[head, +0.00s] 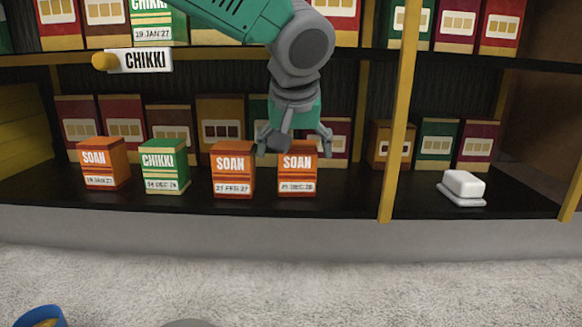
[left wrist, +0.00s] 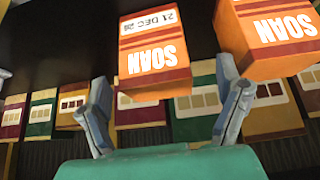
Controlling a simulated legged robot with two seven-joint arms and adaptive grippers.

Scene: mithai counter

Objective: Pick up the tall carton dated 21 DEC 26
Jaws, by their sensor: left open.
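The orange SOAN carton (head: 297,174) stands upright on the dark lower shelf, rightmost of the front cartons. Its front label reads 21 DEC 26 in the left wrist view (left wrist: 153,48), where it appears upside down. My left gripper (head: 294,143) is open at the top of this carton, fingers pointing down, one toward each side. In the left wrist view the carton shows between the two spread fingers (left wrist: 163,75), with no clear contact visible. The gripper hides part of the carton's top. My right gripper is not in view.
An orange SOAN carton (head: 233,170) dated 21 FEB 27 stands close on the left. Further left are a green CHIKKI carton (head: 165,168) and another SOAN carton (head: 103,165). More boxes stand behind. A yellow post (head: 398,120) and a white lidded dish (head: 463,187) are right.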

